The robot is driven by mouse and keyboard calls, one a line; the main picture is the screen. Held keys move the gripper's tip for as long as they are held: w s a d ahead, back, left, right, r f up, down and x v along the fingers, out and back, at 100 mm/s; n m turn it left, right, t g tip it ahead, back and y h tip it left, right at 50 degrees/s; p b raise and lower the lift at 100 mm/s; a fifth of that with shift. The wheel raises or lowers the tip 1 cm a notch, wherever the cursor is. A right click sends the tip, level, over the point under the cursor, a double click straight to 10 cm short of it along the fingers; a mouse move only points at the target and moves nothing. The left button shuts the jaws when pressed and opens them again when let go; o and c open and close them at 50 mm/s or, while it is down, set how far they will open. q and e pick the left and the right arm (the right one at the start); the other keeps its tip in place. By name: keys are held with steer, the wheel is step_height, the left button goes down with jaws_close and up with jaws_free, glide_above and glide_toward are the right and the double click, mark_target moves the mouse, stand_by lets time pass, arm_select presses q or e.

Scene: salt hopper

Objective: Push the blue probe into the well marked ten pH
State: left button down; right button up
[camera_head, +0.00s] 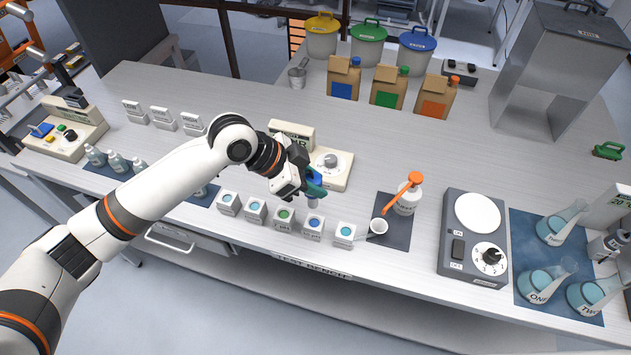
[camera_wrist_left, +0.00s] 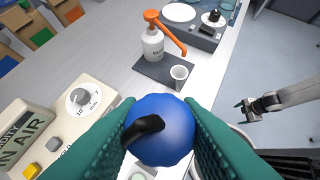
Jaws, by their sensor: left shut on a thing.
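My left gripper (camera_head: 315,186) is shut on the blue probe (camera_wrist_left: 162,130); its green fingers grip both sides of the round blue head, which has a black cable stub. In the head view the probe's pale lower end (camera_head: 312,204) points down just above a row of small white well blocks. It appears over or slightly behind the fourth block from the left (camera_head: 313,227), which has a blue top. The block markings are too small to read surely, so I cannot tell which is ten pH. My right gripper (camera_wrist_left: 242,104) shows small at the right of the wrist view; its opening is unclear.
The meter (camera_head: 333,168) with a knob stands behind the gripper; its display (camera_wrist_left: 22,140) reads "IN AIR". Right of the wells are a small cup (camera_head: 377,227), an orange-topped pump bottle (camera_head: 407,196) and a stirrer (camera_head: 472,240). The bench's front edge lies close before the wells.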

mark_target(314, 199)
arm_select(q)
steer(key=shift+s+d+r+p, duration=0.15)
steer(key=shift+d+p, duration=0.05)
steer(key=shift+p, duration=0.25)
steer(key=shift+f+b, duration=0.55)
steer(key=shift+f, duration=0.25)
steer(key=shift+f+b, duration=1.15)
steer(key=shift+f, duration=1.1)
arm_select(e)
step_height(314, 199, down, 3)
steer(key=shift+r, duration=0.2)
steer(key=shift+r, duration=0.1)
arm_select(q)
steer(key=shift+r+p, duration=0.1)
steer(key=shift+p, duration=0.2)
arm_select(e)
steer(key=shift+d+r, duration=0.2)
steer(key=shift+d, duration=0.05)
steer(key=shift+d, duration=0.1)
